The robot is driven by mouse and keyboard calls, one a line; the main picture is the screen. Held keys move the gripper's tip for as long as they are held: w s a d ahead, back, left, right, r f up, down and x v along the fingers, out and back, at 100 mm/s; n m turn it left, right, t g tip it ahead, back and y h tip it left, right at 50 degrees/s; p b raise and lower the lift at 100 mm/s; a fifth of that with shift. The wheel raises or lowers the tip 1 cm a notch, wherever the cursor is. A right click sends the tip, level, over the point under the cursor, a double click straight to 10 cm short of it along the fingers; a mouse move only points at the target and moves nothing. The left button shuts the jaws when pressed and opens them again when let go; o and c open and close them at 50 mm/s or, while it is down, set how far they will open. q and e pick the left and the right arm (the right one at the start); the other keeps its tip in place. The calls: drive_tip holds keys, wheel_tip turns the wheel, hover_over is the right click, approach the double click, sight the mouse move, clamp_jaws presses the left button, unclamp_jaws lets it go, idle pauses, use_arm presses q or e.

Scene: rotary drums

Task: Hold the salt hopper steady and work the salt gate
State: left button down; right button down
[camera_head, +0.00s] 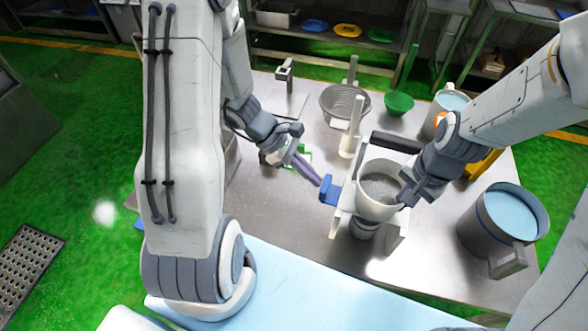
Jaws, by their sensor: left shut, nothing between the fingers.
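The salt hopper (376,207) is a white round bowl holding greyish-white grains, set in a white stand in the middle of the table. A blue tab (330,190), which looks like the salt gate's handle, sticks out at the stand's left side. My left gripper (318,182) is shut and empty, its fingertips right by the blue tab; I cannot tell whether they touch it. My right gripper (405,196) is at the hopper's right rim. Its fingers are partly hidden, so its grip on the rim is unclear.
A grey ribbed bowl (340,101) and a green bowl (399,104) stand behind the hopper. A large grey pot (480,228) with pale blue contents stands at the right. The steel table (262,205) is clear at the left front.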

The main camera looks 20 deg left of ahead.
use_arm(q)
drive_tip(key=shift+s+d, duration=0.1)
drive_tip(key=a+r, duration=0.6)
drive_tip(key=a, duration=0.4)
drive_tip(key=shift+s+a+r, duration=0.2)
drive_tip(key=shift+a+r, duration=0.05)
drive_tip(key=shift+a, duration=0.15)
drive_tip(key=c, duration=1.2)
unclamp_jaws()
drive_tip(key=shift+a+r, duration=0.15)
drive_tip(key=shift+r, duration=0.05)
drive_tip(key=o, duration=0.4)
drive_tip(key=shift+r+m, duration=0.1)
drive_tip(key=shift+m, duration=0.2)
drive_tip(key=shift+o, duration=0.2)
drive_tip(key=m+g+y, duration=0.5)
drive_tip(key=m+y, duration=0.4)
drive_tip(key=m, duration=0.8)
approach(325, 182)
drive_tip(key=x, duration=1)
drive_tip(key=shift+s+f, duration=0.1)
drive_tip(key=shift+f, duration=0.15)
